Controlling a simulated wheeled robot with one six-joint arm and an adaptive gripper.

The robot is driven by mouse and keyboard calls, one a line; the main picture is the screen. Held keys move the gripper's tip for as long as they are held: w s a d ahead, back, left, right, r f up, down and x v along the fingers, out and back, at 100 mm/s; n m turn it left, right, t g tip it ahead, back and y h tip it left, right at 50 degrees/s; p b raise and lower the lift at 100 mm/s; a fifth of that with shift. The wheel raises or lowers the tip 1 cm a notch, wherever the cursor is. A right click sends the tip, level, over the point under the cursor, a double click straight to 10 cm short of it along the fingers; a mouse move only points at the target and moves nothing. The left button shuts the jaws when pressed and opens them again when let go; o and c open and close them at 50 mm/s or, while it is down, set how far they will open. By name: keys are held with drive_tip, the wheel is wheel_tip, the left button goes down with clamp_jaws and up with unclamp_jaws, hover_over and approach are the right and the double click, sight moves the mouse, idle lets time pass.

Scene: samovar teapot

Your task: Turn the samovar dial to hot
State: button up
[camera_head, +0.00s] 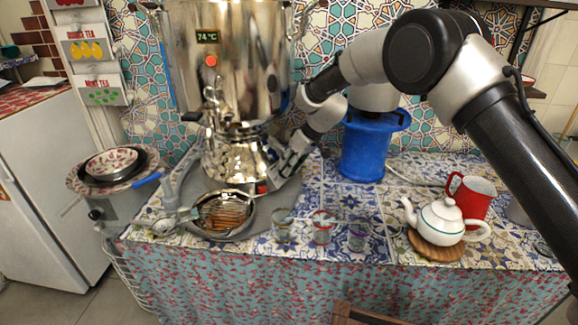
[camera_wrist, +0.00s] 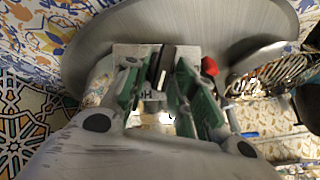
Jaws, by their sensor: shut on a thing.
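The silver samovar (camera_head: 235,75) stands at the back left of the table, with a display (camera_head: 207,37) reading 74 °C and a red light (camera_head: 211,60) below it. My gripper (camera_head: 277,172) is at the right side of the samovar's base. In the wrist view its green-padded fingers (camera_wrist: 160,88) are shut around a dark dial (camera_wrist: 163,66) on a pale plate with partly hidden lettering. The dial's exact setting cannot be read. In the head view, my gripper hides the dial.
A red switch (camera_head: 261,188) sits on the base beside my gripper. A strainer bowl (camera_head: 222,216) and several small glasses stand in front. A blue container (camera_head: 366,147), white teapot (camera_head: 440,222) and red mug (camera_head: 474,196) stand to the right.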

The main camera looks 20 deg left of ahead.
drive_tip(key=shift+w+f+m+g+y, duration=0.15)
drive_tip(key=shift+m+g+y, duration=0.2)
drive_tip(key=shift+m, duration=0.65)
drive_tip(key=shift+d+g, duration=0.1)
drive_tip(key=shift+g, duration=0.15)
drive_tip(key=o, duration=0.7)
drive_tip(key=shift+o, duration=0.2)
drive_tip(key=v, duration=1.2)
